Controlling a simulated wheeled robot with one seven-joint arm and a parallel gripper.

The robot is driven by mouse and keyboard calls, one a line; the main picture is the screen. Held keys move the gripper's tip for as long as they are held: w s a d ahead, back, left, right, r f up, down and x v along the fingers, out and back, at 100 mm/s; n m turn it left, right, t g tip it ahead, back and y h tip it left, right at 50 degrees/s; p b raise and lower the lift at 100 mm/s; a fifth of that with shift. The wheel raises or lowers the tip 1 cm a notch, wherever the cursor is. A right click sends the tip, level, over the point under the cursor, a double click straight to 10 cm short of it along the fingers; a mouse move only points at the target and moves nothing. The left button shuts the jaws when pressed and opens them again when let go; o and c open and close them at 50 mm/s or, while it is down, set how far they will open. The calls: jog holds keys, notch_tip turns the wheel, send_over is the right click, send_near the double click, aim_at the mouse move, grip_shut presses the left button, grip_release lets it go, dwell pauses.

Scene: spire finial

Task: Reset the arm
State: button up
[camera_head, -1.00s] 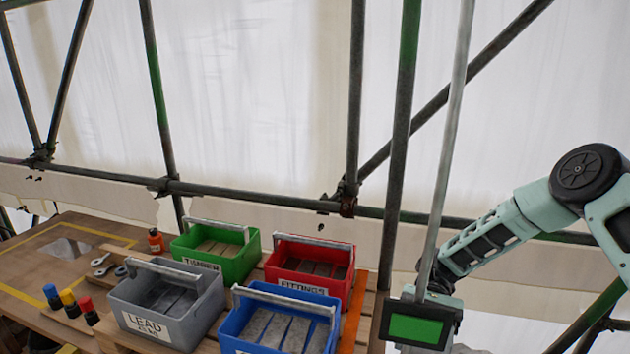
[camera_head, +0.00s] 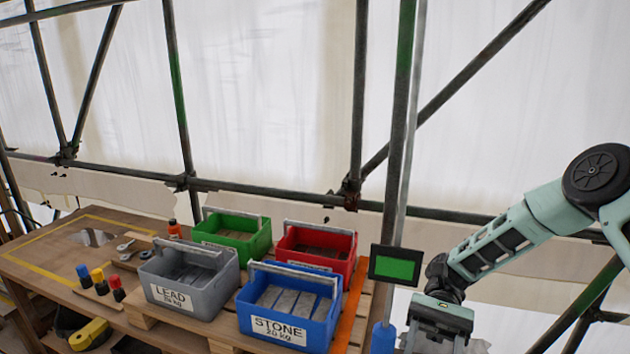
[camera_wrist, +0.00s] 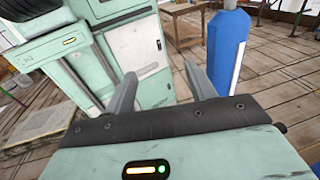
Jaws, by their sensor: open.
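My arm comes in from the right in the head view, bent downward, with my gripper's housing at the lower right edge; its fingertips are out of that frame. In the wrist view my gripper (camera_wrist: 160,85) is open, its two grey fingers apart with nothing between them. My own pale green body fills the upper left behind the fingers. A blue cylinder (camera_wrist: 228,50) stands just right of the right finger. No object is held.
On the bench left of my arm stand a grey LEAD tote (camera_head: 185,283), a blue STONE tote (camera_head: 287,307), a green tote (camera_head: 232,236) and a red tote (camera_head: 317,246). A green-screened display (camera_head: 396,265) and scaffold poles (camera_head: 401,120) stand close beside my arm.

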jog(key=s+d+r+n+t+h, duration=0.3)
jog(key=d+r+n+t+h, duration=0.4)
jog(key=d+t, duration=0.8)
jog(key=s+a+f+n+b, duration=0.1)
jog(key=s+a+n+b, duration=0.2)
jog(key=s+a, duration=0.3)
jog(key=s+a+f+n+b, duration=0.2)
jog(key=s+a, duration=0.5)
jog(key=a, duration=0.7)
jog(key=shift+f+n+h+b, duration=0.15)
jog(key=shift+n+h+b, duration=0.25)
jog(key=shift+n+b, duration=0.5)
